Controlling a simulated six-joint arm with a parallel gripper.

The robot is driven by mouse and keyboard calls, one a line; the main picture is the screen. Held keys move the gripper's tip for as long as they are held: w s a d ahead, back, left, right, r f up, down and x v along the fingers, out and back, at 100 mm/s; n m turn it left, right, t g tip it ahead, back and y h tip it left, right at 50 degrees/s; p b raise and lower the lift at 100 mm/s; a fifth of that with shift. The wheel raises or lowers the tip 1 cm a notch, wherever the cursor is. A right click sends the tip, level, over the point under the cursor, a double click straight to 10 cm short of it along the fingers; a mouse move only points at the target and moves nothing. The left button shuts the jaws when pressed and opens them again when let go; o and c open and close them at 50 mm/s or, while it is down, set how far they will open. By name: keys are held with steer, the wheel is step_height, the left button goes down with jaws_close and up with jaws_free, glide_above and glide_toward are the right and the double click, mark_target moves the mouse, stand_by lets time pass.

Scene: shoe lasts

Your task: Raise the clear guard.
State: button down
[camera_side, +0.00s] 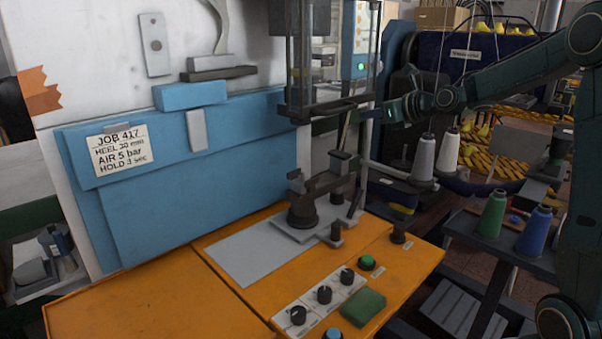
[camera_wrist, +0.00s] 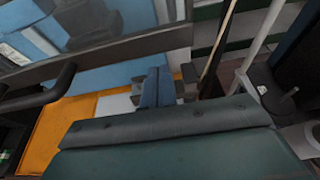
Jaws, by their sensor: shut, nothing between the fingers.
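The clear guard (camera_side: 335,62) is a see-through box with a dark frame. Its thick dark bottom bar (camera_side: 325,106) hangs well above the press fixture (camera_side: 315,200), with open space between them. In the wrist view, the guard's clear pane (camera_wrist: 110,22) and dark bar cross the upper left, and a dark curved handle (camera_wrist: 48,92) shows at the left. My gripper (camera_side: 372,114) is at the right end of the bottom bar.
The orange bench (camera_side: 130,310) carries knobs (camera_side: 324,294), a green button (camera_side: 367,262) and a green pad (camera_side: 364,306). Thread cones (camera_side: 423,157) stand close below my arm at the right. A blue panel (camera_side: 180,200) with a job card (camera_side: 122,149) borders the left.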

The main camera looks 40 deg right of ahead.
steer(key=f+v, duration=0.1)
steer(key=v, duration=0.8)
steer(key=shift+s, duration=0.5)
steer(key=shift+r, duration=0.15)
steer(key=s+a+f+n+g, duration=0.2)
steer(key=s+a+n, duration=0.1)
steer(key=a+n, duration=0.55)
steer(key=s+a+f+n+g, duration=0.15)
steer(key=s+a+n, duration=0.25)
steer(key=a+n, duration=0.4)
steer(key=s+a+f+n+g, duration=0.2)
steer(key=s+n, duration=0.6)
steer(key=n, duration=0.1)
steer(key=s+a+f+n+g, duration=0.2)
steer(key=s+n+g, duration=0.1)
steer(key=s+n, duration=0.5)
steer(key=shift+s+a+f+n, duration=0.25)
steer(key=shift+f+n, duration=0.1)
steer(key=shift+n, duration=0.9)
